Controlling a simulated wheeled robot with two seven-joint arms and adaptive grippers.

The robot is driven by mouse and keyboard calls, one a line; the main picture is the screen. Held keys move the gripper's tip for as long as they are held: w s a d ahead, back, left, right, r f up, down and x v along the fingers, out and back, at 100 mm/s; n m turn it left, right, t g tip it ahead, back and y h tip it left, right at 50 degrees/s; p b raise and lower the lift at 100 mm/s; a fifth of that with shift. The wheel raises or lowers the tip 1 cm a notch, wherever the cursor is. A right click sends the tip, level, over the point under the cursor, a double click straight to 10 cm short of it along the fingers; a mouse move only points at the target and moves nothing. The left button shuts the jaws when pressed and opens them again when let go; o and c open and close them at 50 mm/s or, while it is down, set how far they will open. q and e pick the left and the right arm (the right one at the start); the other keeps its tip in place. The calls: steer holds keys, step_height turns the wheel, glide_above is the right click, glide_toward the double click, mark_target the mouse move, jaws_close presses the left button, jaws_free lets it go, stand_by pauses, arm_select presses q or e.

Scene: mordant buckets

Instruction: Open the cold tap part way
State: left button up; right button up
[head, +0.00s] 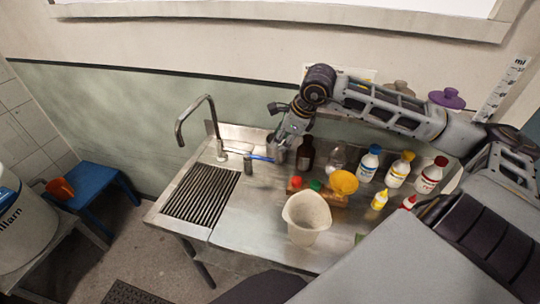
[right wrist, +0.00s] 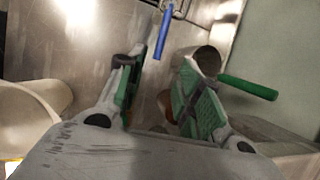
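The steel tap (head: 205,125) with its tall curved spout stands at the back of the steel sink unit. A blue lever (head: 262,158), which I take for the cold tap's, sticks out to the right near its base. The blue lever shows in the right wrist view (right wrist: 163,33) beyond my fingertips, apart from them. My right gripper (head: 279,139) reaches down from the right, just above and right of the lever. In the right wrist view its fingers (right wrist: 160,66) are apart with nothing between them. My left gripper is not in view.
A brown bottle (head: 305,154), a white jug (head: 307,218), a yellow funnel (head: 343,182) and several small bottles crowd the worktop's right. The ribbed drainer (head: 200,195) is clear.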

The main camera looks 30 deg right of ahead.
mark_target(270, 159)
steer(key=shift+p+x, duration=1.2)
steer(key=shift+x, duration=4.6)
jaws_close()
